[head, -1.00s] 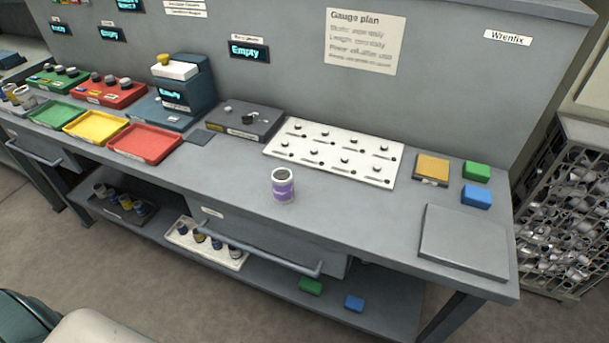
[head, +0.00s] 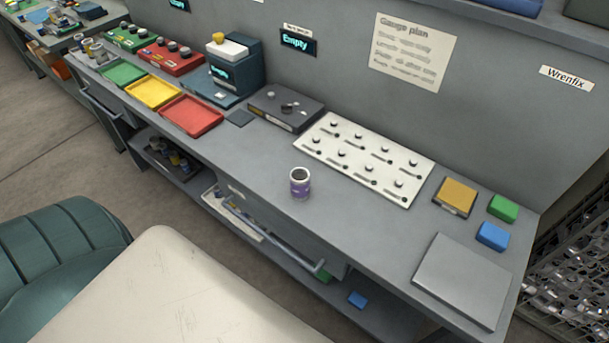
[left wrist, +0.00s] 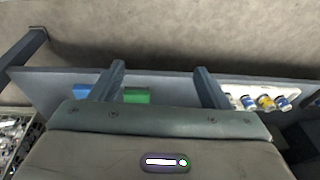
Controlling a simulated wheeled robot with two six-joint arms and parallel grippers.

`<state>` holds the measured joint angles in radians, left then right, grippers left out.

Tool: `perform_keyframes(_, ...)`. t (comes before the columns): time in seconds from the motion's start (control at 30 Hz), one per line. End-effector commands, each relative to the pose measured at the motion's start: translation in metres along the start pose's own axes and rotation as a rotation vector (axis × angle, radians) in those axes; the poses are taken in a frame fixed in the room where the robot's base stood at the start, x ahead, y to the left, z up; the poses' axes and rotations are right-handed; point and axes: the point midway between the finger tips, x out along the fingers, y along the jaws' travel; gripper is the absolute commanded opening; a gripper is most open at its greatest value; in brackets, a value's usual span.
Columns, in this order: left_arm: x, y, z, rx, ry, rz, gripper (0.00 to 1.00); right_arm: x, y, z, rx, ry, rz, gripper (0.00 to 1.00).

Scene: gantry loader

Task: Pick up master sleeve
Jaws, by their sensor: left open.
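A small cylinder with a purple label, a pale rim and a dark open top (head: 300,183) stands upright on the workbench (head: 252,170), in front of the white pegged board; it looks like the master sleeve. My left gripper (left wrist: 160,68) shows only in the left wrist view. Its two fingers are wide apart with nothing between them. Beyond them lie the bench's lower shelf and the floor. The purple-labelled cylinder is not seen in that view. My right gripper is in neither view.
Behind the cylinder lie the white pegged board (head: 362,157) and a dark grey box (head: 283,110). A red tray (head: 192,116) is to the left. A grey plate (head: 463,280), a blue block (head: 492,236) and a green block (head: 503,208) are to the right. Bench around the cylinder is clear.

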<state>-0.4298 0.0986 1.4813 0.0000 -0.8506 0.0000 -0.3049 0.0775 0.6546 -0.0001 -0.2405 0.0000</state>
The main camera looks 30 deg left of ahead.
Motion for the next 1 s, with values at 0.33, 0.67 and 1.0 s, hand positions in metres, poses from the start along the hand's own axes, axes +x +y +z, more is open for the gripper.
perform_keyframes(0.33, -0.212, -0.008, -0.088, 0.004, 0.069, -0.003, 0.7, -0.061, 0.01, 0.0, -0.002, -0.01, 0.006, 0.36)
perform_keyframes(0.67, -0.359, -0.019, -0.157, -0.058, 0.132, -0.003, 0.7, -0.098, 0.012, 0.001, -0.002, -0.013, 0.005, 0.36)
perform_keyframes(1.0, -0.395, -0.038, -0.243, -0.192, 0.167, 0.0, 0.7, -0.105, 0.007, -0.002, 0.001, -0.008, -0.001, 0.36)
